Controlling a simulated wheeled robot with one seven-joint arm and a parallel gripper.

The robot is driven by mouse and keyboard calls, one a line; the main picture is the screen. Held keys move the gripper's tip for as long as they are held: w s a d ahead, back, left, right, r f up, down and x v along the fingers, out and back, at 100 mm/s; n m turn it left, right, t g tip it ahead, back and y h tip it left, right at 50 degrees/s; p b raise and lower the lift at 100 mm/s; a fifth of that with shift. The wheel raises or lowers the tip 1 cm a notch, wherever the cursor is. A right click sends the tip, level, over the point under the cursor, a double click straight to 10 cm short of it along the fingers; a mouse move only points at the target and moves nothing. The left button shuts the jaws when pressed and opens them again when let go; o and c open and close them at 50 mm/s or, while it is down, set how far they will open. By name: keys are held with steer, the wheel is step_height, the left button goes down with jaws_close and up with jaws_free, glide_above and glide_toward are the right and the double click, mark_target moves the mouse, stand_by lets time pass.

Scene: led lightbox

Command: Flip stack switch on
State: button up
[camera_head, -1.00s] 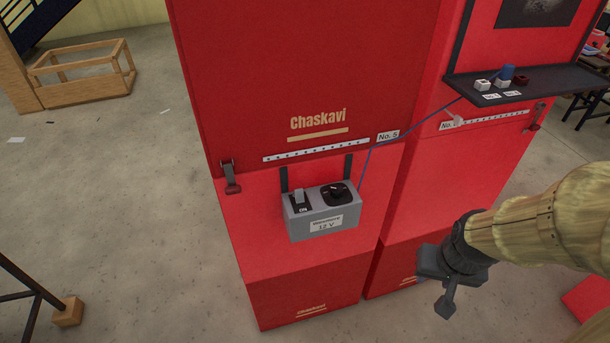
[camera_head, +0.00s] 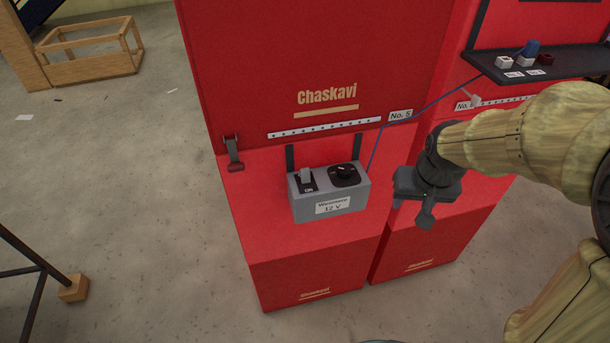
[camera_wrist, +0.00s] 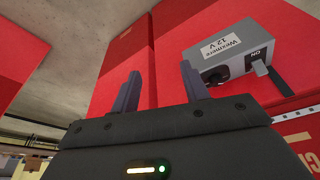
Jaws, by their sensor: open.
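A grey power box (camera_head: 329,192) labelled "12 V" sits on the red "Chaskavi" cabinet's step. On its top are a light grey toggle switch (camera_head: 306,176) on a black plate marked "ON" at the left and a black knob (camera_head: 345,173) at the right. In the wrist view the box (camera_wrist: 235,50) is at the upper right, its switch lever (camera_wrist: 261,68) beside the "ON" mark. My gripper (camera_head: 425,214) is right of the box and apart from it. In the wrist view its two fingers (camera_wrist: 160,90) are spread with nothing between them.
The tall red cabinet (camera_head: 300,60) rises behind the box, and a second one stands to the right. A dark shelf (camera_head: 560,65) with small blocks juts out at the upper right. A blue cable (camera_head: 430,105) runs from the box to the shelf.

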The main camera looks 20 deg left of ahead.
mark_target(305, 169)
steer(key=w+a+r+n+b, duration=0.2)
steer(key=w+a+r, duration=0.1)
steer(key=a, duration=0.8)
steer(key=w+a+r+n+y+b, duration=0.1)
steer(key=w+a+r+n+b, duration=0.1)
steer(key=a, duration=1)
steer(key=shift+w+r+t+y+b, duration=0.3)
steer(key=shift+w+r+b, duration=0.25)
steer(key=shift+b, duration=0.15)
steer(key=p+x, duration=0.2)
steer(key=x, duration=1.5)
steer(key=shift+a+f, duration=0.1)
steer(key=shift+f, duration=0.05)
steer(key=c, duration=1)
